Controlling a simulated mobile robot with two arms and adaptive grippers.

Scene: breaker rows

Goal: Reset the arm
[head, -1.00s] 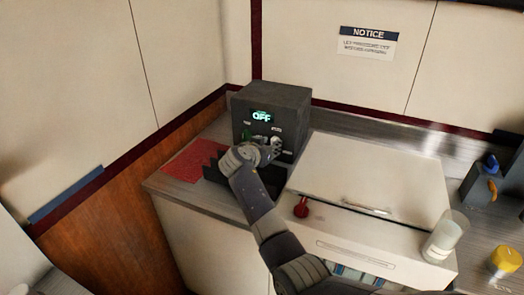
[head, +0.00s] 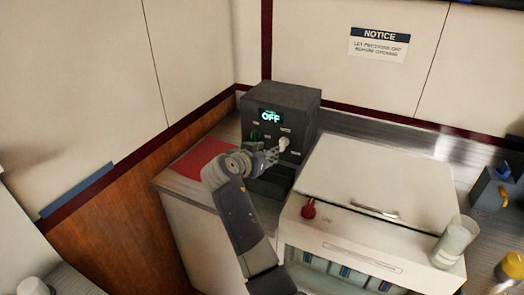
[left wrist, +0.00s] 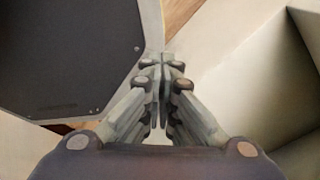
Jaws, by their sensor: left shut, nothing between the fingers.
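My left arm reaches up from the bottom of the head view. Its gripper (head: 270,156) is at the front of a dark grey box (head: 296,97) whose lit display (head: 270,116) reads OFF. In the head view the gripper overlaps the box's front near a pale knob (head: 284,143); I cannot tell whether they touch. In the left wrist view the fingers (left wrist: 161,66) are shut with nothing between them. A green switch (head: 254,135) sits left on the box's front. My right gripper is not in view.
A white lidded chest (head: 375,175) with a red knob (head: 309,209) stands right of the box. A clear container (head: 455,241) and a yellow-topped item (head: 512,264) are at the right. A red mat (head: 198,158) lies left. A notice (head: 378,44) hangs behind.

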